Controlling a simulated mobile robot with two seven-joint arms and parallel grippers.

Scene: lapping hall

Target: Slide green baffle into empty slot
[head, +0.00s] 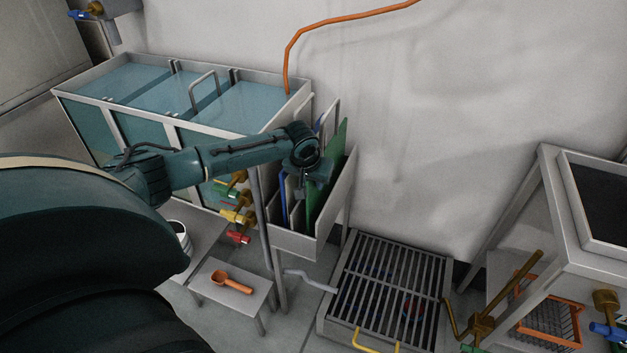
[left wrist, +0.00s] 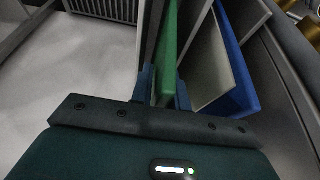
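The green baffle (head: 341,138) stands upright in a grey rack (head: 339,197) at the right end of the water tank. My left gripper (head: 314,184) is over the rack at the baffle. In the left wrist view, the green baffle (left wrist: 168,42) runs between the two fingers of my left gripper (left wrist: 165,92), which lie close against both its faces. The tank (head: 112,104) has several compartments divided by cross bars. I cannot make out which slot in it is empty. My right gripper is not in view.
A blue panel (left wrist: 237,62) and grey panels (left wrist: 205,60) stand beside the green one. Coloured valves (head: 236,216) are on the tank's front. A bench with an orange scoop (head: 232,282) and a slatted grate (head: 392,290) are below. An orange hose (head: 291,58) hangs behind.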

